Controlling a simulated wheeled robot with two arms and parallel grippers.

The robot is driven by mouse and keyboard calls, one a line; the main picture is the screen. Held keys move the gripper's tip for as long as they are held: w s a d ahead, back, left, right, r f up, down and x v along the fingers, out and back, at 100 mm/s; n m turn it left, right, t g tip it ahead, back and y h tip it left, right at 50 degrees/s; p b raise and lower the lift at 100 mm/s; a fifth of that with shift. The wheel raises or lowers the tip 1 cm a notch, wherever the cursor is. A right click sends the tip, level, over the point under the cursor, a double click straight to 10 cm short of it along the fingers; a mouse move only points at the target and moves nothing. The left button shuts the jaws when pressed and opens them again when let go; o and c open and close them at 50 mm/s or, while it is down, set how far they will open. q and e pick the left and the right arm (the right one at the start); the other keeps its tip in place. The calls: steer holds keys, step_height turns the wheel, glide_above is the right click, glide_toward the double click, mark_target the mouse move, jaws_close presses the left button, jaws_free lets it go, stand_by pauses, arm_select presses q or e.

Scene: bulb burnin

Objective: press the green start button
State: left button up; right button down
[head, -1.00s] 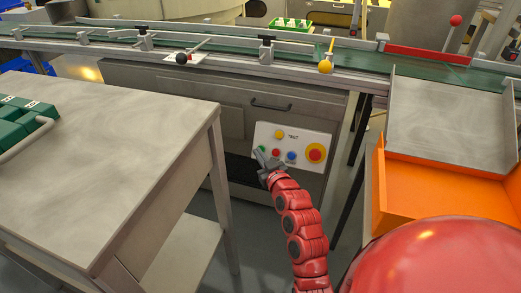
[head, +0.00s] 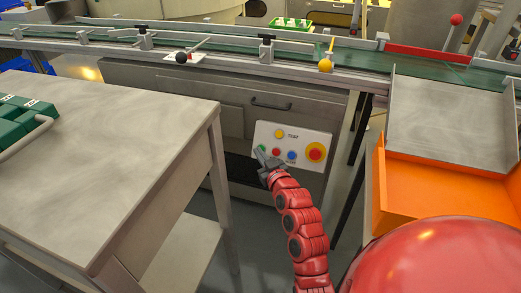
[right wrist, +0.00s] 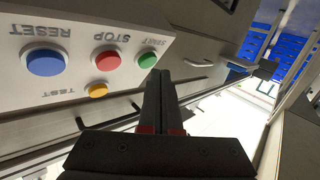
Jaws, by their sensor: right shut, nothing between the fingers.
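The green start button (right wrist: 147,60) sits at the end of a white control panel (right wrist: 80,20), beside the red stop button (right wrist: 107,60). In the head view the green button (head: 262,148) is small and close to the fingertips. My right gripper (head: 260,153) is shut and empty, its fingertips in front of the panel's left end. In the right wrist view the shut fingers (right wrist: 160,75) point toward the panel, their tips right beside the green button's edge. I cannot tell whether they touch it. My left gripper is not in view.
The panel also has a blue reset button (right wrist: 46,60), a yellow test button (right wrist: 97,90) and a large red knob on yellow (head: 315,152). A grey table (head: 120,120) stands left of my arm. An orange bin (head: 430,190) is at right, and a conveyor (head: 220,45) runs behind.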

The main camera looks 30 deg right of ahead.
steer(key=shift+w+d+f, duration=0.1)
steer(key=shift+w, duration=0.05)
steer(key=shift+w+d+f+b, duration=0.2)
steer(key=shift+d+b, duration=0.05)
steer(key=shift+b, duration=0.1)
stand_by(0.6)
stand_by(0.3)
steer(key=shift+s+a+r+p, duration=0.45)
steer(key=shift+a+p, duration=0.05)
steer(key=shift+p, duration=0.15)
steer(key=s+a+r+p, duration=0.1)
steer(key=p, duration=0.1)
steer(key=s+a+r+p, duration=0.1)
steer(key=s+a+p, duration=0.1)
steer(key=shift+a+r, duration=0.1)
steer(key=shift+r, duration=0.1)
stand_by(0.3)
